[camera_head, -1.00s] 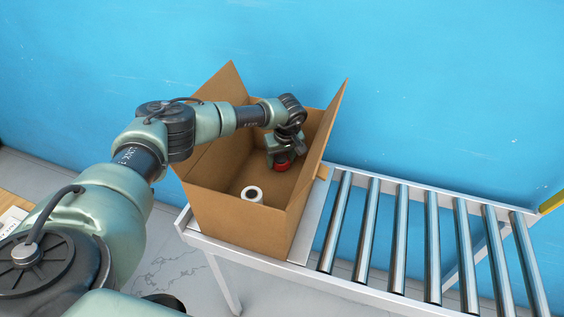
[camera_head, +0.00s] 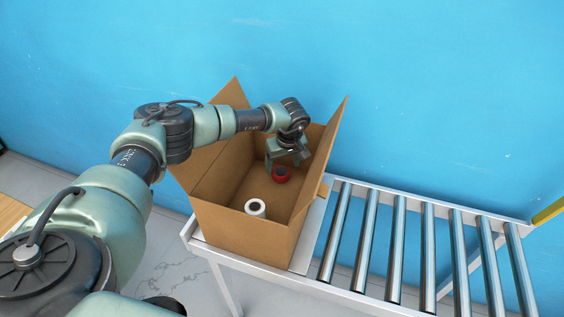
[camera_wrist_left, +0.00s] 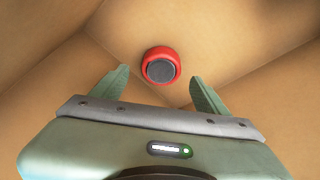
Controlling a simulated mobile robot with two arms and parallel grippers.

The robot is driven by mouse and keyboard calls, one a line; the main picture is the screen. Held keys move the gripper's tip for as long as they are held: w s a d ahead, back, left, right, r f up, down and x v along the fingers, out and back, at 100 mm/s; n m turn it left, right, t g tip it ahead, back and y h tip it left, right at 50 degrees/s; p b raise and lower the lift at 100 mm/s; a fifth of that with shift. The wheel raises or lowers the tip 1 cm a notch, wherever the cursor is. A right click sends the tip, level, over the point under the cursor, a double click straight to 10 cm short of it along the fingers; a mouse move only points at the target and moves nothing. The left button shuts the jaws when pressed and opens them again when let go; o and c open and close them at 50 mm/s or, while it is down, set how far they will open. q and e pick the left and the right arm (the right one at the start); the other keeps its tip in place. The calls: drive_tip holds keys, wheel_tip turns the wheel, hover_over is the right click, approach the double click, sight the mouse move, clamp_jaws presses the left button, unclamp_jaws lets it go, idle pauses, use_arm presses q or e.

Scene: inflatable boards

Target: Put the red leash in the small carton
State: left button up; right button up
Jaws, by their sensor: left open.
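The red leash (camera_head: 280,174), a red ring with a dark middle, sits inside the small carton (camera_head: 243,234) toward its far right side. It also shows in the left wrist view (camera_wrist_left: 161,66), ahead of the fingertips and near a corner of the carton. My left gripper (camera_head: 286,161) reaches down into the carton just above the red leash. In the left wrist view its two fingers (camera_wrist_left: 158,82) are spread apart with nothing between them, and the leash looks clear of both. My right gripper is not in view.
A white roll (camera_head: 255,208) with a dark core stands in the carton's near part. The carton's flaps stand up around its opening. The carton is at the left end of a roller conveyor (camera_head: 430,250), whose rollers are empty. A blue wall (camera_head: 430,90) is behind.

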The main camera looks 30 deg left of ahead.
use_arm(q)
drive_tip(key=p+v, duration=0.5)
drive_tip(key=v, duration=0.2)
drive_tip(key=shift+r, duration=0.25)
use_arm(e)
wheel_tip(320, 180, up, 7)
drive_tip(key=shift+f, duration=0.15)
use_arm(q)
drive_tip(key=shift+d, duration=0.15)
